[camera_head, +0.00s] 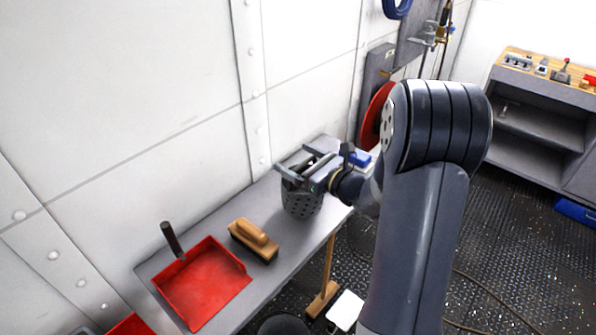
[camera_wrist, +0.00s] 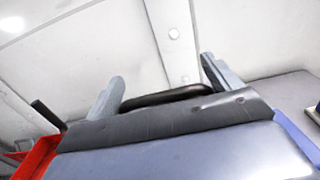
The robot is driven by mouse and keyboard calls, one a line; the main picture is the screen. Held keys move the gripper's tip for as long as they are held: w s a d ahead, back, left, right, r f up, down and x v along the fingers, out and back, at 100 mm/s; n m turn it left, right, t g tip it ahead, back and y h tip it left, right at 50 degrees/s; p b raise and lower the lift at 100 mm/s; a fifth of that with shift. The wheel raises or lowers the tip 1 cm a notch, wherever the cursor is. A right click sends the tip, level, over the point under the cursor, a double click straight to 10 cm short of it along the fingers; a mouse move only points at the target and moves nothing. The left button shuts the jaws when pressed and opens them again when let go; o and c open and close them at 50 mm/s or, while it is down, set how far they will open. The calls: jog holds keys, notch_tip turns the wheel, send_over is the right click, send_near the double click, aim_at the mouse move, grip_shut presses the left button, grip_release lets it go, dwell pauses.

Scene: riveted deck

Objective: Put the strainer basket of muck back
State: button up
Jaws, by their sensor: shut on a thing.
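The strainer basket (camera_head: 301,203) is a dark grey perforated bucket at the far part of the narrow grey bench (camera_head: 218,232) along the wall. My gripper (camera_head: 293,174) is over its top, shut on the basket. In the wrist view a black bar, likely the basket's handle (camera_wrist: 168,96), runs between the fingertips of my gripper (camera_wrist: 160,88). The basket looks upright. I cannot tell whether its bottom touches the bench. Its inside and any muck are hidden by my gripper.
A red dustpan (camera_head: 203,284) and a wooden brush (camera_head: 254,240) lie on the bench nearer than the basket. A blue thing (camera_head: 357,157) lies behind my gripper. A broom (camera_head: 324,292) leans at the bench's front edge. A workbench (camera_head: 541,110) stands at the right.

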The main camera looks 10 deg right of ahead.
jog(key=shift+f, duration=1.65)
jog(key=shift+f, duration=0.2)
jog(key=o, duration=1.4)
jog(key=shift+c, duration=0.2)
jog(key=shift+r, duration=0.2)
jog(key=b+v, duration=0.1)
jog(key=v, duration=1.1)
jog(key=shift+b, duration=0.35)
